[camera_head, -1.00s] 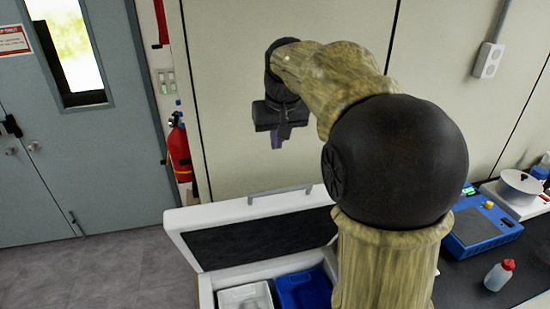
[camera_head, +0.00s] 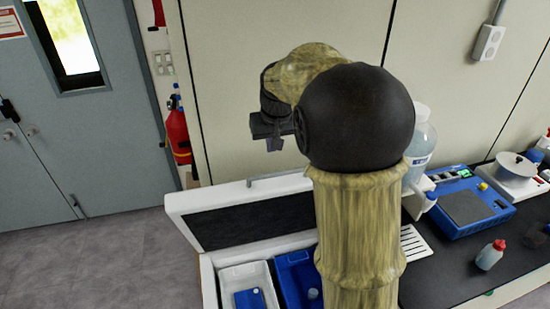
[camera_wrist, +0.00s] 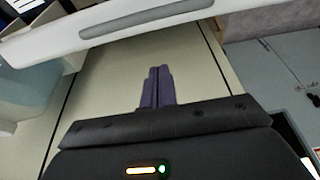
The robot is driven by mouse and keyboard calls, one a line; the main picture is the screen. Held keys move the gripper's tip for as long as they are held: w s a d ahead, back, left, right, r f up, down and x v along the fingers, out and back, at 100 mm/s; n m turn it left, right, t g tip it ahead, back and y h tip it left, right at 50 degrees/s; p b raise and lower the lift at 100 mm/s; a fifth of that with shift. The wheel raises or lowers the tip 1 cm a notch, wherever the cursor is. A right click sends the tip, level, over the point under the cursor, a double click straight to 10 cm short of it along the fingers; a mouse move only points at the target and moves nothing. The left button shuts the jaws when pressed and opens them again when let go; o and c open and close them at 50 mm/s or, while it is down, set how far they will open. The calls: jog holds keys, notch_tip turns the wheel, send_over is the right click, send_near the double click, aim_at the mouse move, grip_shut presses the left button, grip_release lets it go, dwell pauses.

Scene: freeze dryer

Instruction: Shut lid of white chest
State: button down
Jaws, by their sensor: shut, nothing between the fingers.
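The white chest (camera_head: 208,264) stands at the lower middle of the head view, partly hidden behind my arm. Its lid (camera_head: 185,206) is raised and tilted back, with a dark inner panel facing me. A grey handle (camera_head: 278,180) runs along the lid's upper edge. My gripper (camera_head: 274,146) is above the lid near the wall, its fingers closed and empty. In the wrist view, the fingers (camera_wrist: 157,88) point toward the lid's white edge and grey handle (camera_wrist: 140,17), apart from them in the picture.
Inside the chest are a white tray (camera_head: 222,280) and a blue tray (camera_head: 287,268). To the right, a black bench holds a blue device (camera_head: 462,222), a red-capped bottle (camera_head: 490,256) and a large clear bottle (camera_head: 421,140). A fire extinguisher (camera_head: 178,132) hangs by the door.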

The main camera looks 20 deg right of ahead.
aim_at(275, 184)
jog(key=shift+x, duration=0.8)
jog(key=s, duration=0.1)
jog(key=s+f+p, duration=0.1)
jog(key=s, duration=0.1)
jog(key=shift+f, duration=0.35)
jog(key=shift+s+f, duration=0.1)
jog(key=shift+f, duration=0.2)
jog(key=shift+s, duration=0.1)
jog(key=shift+f, duration=0.15)
